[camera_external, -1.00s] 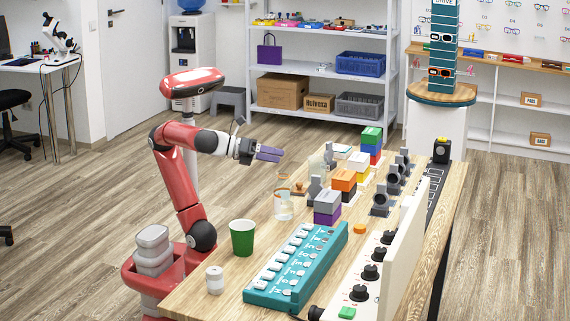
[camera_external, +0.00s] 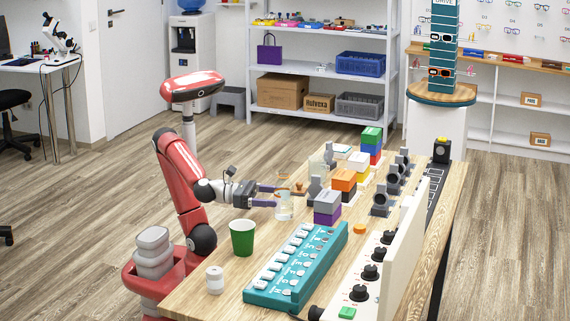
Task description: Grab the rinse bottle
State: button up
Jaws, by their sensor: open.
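The rinse bottle, as far as I can tell, is the clear bottle (camera_external: 285,211) with orange near its top. It stands upright near the left edge of the wooden table. My gripper (camera_external: 279,196) is open and reaches in from the left at the bottle's upper part. Its purple-grey fingers are level and point right. One finger shows at the far side and one at the near side of the bottle. Whether either touches it I cannot tell. The fingers partly cover the bottle's upper part.
A green cup (camera_external: 242,239) and a white jar (camera_external: 215,280) stand nearer on the table (camera_external: 205,303). A teal box with white keys (camera_external: 296,265) lies in front. Grey and purple blocks (camera_external: 327,206) stand close right of the bottle. A small orange-knobbed stamp (camera_external: 299,187) is just behind it.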

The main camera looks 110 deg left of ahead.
aim_at(292, 198)
jog(key=x, duration=0.5)
jog(key=shift+w+a+f, duration=0.1)
jog(key=shift+w, duration=0.3)
jog(key=c, duration=1.1)
